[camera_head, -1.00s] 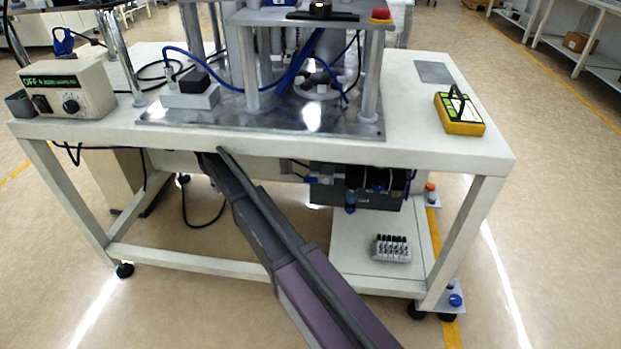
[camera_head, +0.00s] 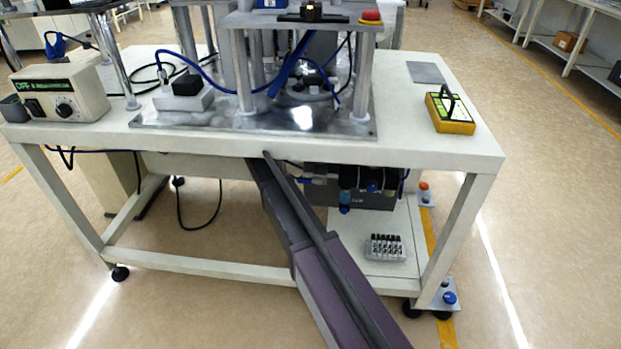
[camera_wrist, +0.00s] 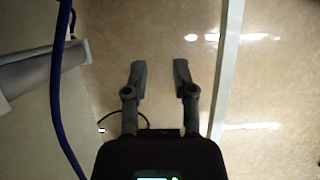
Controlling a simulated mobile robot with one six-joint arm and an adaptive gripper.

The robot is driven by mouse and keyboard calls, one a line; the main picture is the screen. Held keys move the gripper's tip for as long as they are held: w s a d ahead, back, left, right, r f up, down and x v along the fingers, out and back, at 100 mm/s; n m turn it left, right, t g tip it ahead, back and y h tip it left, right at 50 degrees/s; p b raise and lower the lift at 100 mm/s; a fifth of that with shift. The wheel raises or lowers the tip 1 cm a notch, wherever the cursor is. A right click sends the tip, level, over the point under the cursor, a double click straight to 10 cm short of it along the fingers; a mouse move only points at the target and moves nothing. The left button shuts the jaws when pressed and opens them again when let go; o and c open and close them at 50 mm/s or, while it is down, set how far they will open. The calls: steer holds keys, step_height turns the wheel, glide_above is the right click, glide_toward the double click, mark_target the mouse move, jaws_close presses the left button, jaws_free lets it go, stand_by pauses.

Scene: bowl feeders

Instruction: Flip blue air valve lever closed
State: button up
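The blue air valve lever (camera_head: 304,181) is a small blue strip at the left end of the dark air unit (camera_head: 372,202) under the table. It is partly hidden by my arm and the shade, so its exact angle is hard to tell. My gripper (camera_wrist: 160,72) shows in the wrist view with its two fingers apart and nothing between them. In the head view my arm runs under the table's front edge, left of the lever, and the gripper is hidden there. I cannot identify the lever in the wrist view.
The white table's front edge (camera_head: 330,150) is above my arm. In the wrist view a blue hose (camera_wrist: 57,100) hangs left and a pale leg or rail (camera_wrist: 228,60) stands right of the fingers. A small grey manifold (camera_head: 385,248) sits on the lower shelf (camera_head: 350,258).

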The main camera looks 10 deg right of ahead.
mark_target(305, 179)
steer(key=shift+d, duration=0.1)
steer(key=s+d, duration=0.1)
steer(key=d, duration=0.2)
steer(key=s+d, duration=0.1)
steer(key=d, duration=0.3)
steer(key=s+d+f+b, duration=0.1)
steer(key=d, duration=0.3)
steer(key=shift+s+d, duration=0.25)
steer(key=shift+s, duration=0.15)
steer(key=shift+b+x, duration=0.9)
steer(key=shift+x, duration=0.15)
jaws_close()
